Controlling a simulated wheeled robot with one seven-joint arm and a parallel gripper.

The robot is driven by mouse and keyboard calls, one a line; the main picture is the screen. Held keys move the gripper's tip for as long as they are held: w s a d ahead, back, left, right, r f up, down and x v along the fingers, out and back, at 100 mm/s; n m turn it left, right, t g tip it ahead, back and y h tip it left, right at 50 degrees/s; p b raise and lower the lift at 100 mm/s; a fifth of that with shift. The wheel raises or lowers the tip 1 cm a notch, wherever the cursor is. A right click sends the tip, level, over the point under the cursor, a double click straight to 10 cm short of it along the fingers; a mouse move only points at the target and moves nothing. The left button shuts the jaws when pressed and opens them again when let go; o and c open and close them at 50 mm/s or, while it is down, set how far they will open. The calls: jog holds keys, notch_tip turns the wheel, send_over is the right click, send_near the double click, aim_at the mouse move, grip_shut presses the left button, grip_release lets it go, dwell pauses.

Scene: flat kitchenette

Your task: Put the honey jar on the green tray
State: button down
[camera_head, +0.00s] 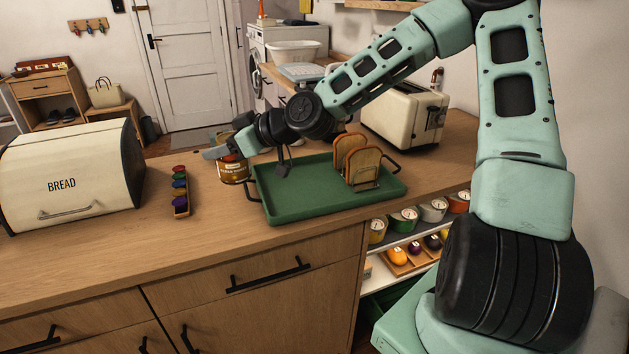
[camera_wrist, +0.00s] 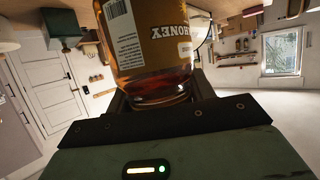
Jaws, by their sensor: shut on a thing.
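The honey jar (camera_head: 234,173) is an amber jar with a label, upright just left of the green tray. In the wrist view the honey jar (camera_wrist: 155,75) appears upside down, its label reading HONEY. My gripper (camera_head: 229,150) is shut on the jar, coming from the right over the tray's back left corner. Part of the jar's top is hidden by the gripper. I cannot tell whether its base touches the counter. The green tray (camera_head: 298,205) lies on the counter, with its left part bare.
A rack with toast slices (camera_head: 360,162) stands on the tray's right half. A row of coloured capsules (camera_head: 180,190) lies left of the jar, and a bread box (camera_head: 70,178) stands further left. A cream toaster (camera_head: 403,112) stands behind the tray.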

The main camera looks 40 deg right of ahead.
jog(key=d+m+t+h, duration=0.2)
jog(key=d+m+h, duration=0.1)
jog(key=d, duration=1.1)
send_over(287, 187)
notch_tip(287, 187, down, 4)
jog(key=shift+d+f+p, duration=0.1)
jog(key=shift+f+p, duration=0.3)
jog(key=shift+f, duration=2.15)
jog(key=shift+f, duration=0.15)
jog(key=c, duration=0.6)
grip_release()
jog(key=shift+o, duration=0.2)
